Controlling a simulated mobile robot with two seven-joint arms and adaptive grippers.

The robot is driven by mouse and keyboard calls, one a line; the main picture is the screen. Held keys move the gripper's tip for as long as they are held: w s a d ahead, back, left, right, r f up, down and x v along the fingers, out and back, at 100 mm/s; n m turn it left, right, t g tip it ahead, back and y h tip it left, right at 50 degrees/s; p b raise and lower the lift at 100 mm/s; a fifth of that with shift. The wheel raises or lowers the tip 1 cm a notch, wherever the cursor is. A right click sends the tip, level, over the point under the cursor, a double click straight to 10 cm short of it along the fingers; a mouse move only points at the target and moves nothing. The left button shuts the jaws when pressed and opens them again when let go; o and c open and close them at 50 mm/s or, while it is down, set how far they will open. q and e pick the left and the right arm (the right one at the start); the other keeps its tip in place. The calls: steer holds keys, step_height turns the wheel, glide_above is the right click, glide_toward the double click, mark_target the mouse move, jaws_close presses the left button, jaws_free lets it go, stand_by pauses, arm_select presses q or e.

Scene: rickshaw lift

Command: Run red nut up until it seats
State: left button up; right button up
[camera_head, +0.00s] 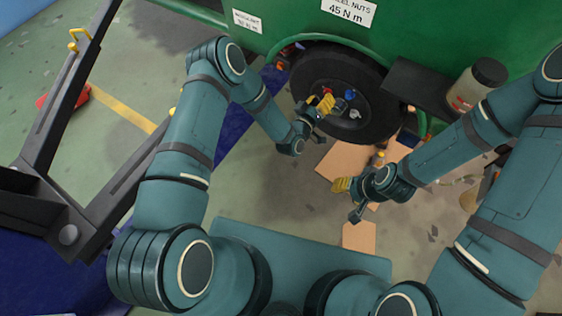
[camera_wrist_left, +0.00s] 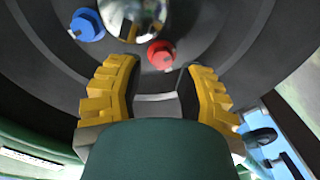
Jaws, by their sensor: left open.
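The red nut (camera_wrist_left: 160,54) sits on the dark wheel face in the left wrist view, beside the shiny domed hub (camera_wrist_left: 133,15). My left gripper (camera_wrist_left: 158,88) is open, with its yellow-padded fingers spread below and to either side of the nut. They look clear of it, with nothing between them. A blue nut (camera_wrist_left: 87,25) is at upper left in the wrist view.
The green rickshaw body (camera_head: 410,35) carries a 45 N m label (camera_head: 349,11). A lidded canister (camera_head: 473,86) stands right of the wheel. Tan boards (camera_head: 342,160) lie on the floor below it. A dark metal frame (camera_head: 65,130) is at left.

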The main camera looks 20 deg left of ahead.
arm_select(q)
steer(key=s+a+m+g, duration=0.1)
steer(key=s+a+g, duration=0.2)
steer(key=s+g, duration=0.4)
steer(key=s+a+m+g+y+p, duration=0.1)
steer(key=s+a+g, duration=0.3)
steer(key=s, duration=1.6)
steer(key=shift+s+r+m+g+y, duration=0.15)
steer(key=shift+s+m+g+y, duration=0.2)
steer(key=shift+g, duration=1.55)
steer(key=shift+o, duration=0.3)
steer(key=shift+c, duration=0.3)
